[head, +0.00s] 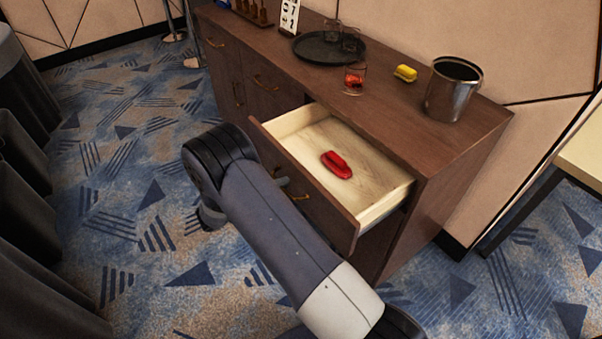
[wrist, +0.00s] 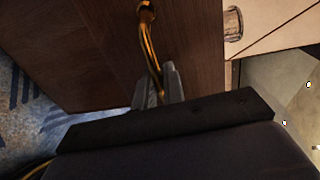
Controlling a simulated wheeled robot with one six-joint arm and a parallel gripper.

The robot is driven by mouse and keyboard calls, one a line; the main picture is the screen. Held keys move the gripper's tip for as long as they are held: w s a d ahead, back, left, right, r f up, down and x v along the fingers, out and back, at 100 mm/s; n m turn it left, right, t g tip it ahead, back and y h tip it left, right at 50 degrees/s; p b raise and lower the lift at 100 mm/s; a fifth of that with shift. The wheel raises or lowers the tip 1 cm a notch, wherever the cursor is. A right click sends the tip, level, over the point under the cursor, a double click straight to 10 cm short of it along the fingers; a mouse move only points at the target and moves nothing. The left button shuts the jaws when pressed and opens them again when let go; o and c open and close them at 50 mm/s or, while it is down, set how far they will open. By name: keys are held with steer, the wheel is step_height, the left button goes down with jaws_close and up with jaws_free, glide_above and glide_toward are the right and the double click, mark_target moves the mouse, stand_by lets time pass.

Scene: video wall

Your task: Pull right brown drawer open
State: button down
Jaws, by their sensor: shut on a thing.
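The right brown drawer (head: 345,215) of the cabinet stands well open in the head view, showing its pale wooden inside. A red object (head: 336,164) lies on the drawer's floor. The brass handle (head: 299,197) on its front is partly hidden by my arm. In the wrist view the handle (wrist: 147,42) runs down the brown drawer front (wrist: 95,40) into my gripper (wrist: 156,88). The grey fingers are shut on the handle's lower part. In the head view my arm hides most of the gripper.
The brown cabinet (head: 462,185) has a dark round tray (head: 318,52) with glasses, a yellow object (head: 405,73) and a metal bucket (head: 454,90) on top. Dark seats (head: 25,200) stand at the left. Patterned carpet lies free between them and the cabinet.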

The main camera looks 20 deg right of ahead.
steer(key=f+v, duration=0.1)
steer(key=v, duration=0.7)
steer(key=c, duration=1.6)
jaws_free()
steer(key=b+v, duration=0.1)
steer(key=v, duration=1)
steer(key=shift+d+f, duration=0.1)
steer(key=x, duration=1.1)
steer(key=shift+d+p, duration=0.2)
steer(key=shift+p, duration=0.2)
steer(key=shift+w, duration=0.15)
